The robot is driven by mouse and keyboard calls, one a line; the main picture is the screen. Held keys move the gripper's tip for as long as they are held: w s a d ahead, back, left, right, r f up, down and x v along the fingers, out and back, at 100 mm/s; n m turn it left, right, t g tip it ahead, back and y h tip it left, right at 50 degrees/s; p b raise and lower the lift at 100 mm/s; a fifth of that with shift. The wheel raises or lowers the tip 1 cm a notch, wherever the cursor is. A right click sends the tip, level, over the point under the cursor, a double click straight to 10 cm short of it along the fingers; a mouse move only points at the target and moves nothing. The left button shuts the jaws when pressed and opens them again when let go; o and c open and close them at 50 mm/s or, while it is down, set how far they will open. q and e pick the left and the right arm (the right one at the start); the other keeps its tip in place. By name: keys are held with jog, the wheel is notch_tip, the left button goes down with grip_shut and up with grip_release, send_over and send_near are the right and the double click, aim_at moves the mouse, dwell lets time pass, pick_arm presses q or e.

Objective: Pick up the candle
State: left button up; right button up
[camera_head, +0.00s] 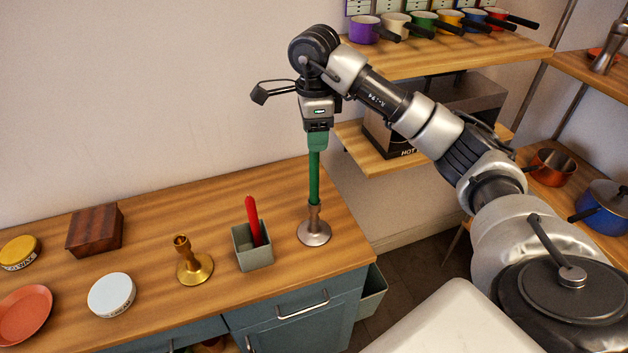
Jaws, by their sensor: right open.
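A tall green candle (314,180) stands upright in a silver candlestick (314,232) near the right end of the wooden counter. My right gripper (317,150) points straight down over the candle, with its fingertips at the candle's upper end. Its jaws are open, and the candle's top is hidden by them. I cannot tell whether the fingers touch it. A red stick-like thing (253,220), perhaps another candle, leans in a small grey box (254,259) left of the candlestick. A brass candlestick (194,266) stands empty further left. My left gripper is not in view.
The counter (150,300) also holds a dark wooden block (95,230), a white round tin (111,295), a yellow tin (20,252) and an orange plate (22,314). A shelf (450,52) with several coloured pans is behind my right arm. The wall behind the counter is bare.

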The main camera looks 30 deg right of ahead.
aim_at(314, 158)
jog(key=shift+f, duration=0.45)
jog(key=shift+s+f+p, duration=0.15)
jog(key=shift+f+p, duration=0.25)
jog(key=shift+f, duration=0.05)
jog(key=f+p, duration=0.1)
jog(key=f, duration=0.2)
jog(key=shift+s+a+f+p, duration=0.1)
jog(key=shift+a+f+p, duration=0.1)
jog(key=shift+p, duration=0.15)
jog(key=shift+f, duration=0.55)
grip_shut()
